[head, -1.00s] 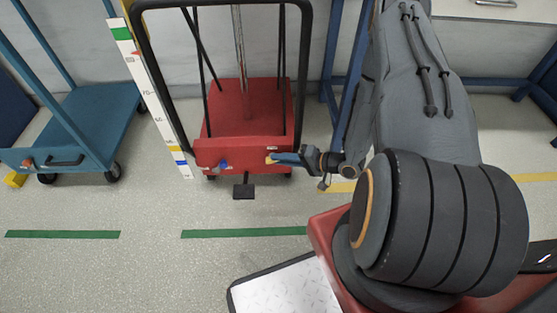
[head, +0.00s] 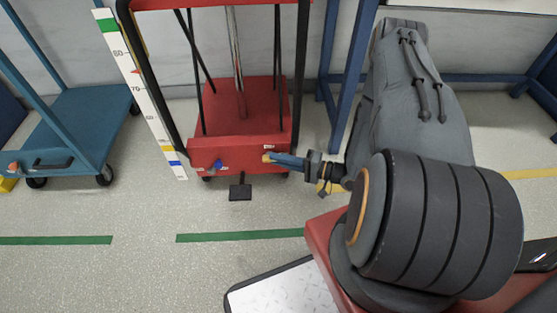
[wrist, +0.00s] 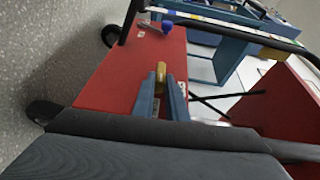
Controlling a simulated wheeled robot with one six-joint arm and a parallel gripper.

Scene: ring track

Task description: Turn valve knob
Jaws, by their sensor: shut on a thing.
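A red lift trolley (head: 239,116) stands ahead of me, with a blue knob (head: 217,165) and a small brass-yellow valve knob (head: 265,158) on its low front housing. My gripper (head: 272,158) reaches the housing from the right. In the wrist view, the brass-yellow knob (wrist: 161,70) sits between the fingertips of my gripper (wrist: 161,80), which is shut on it. The blue knob (wrist: 168,26) shows farther off along the housing. A red platform (head: 215,4) shows at the top of the head view, above the trolley base.
A height scale (head: 140,90) stands left of the trolley, with a red pointer near 70. A black foot pedal (head: 240,192) juts from the trolley's front. A blue cart (head: 75,125) stands at left. Green tape (head: 240,237) marks the open floor in front.

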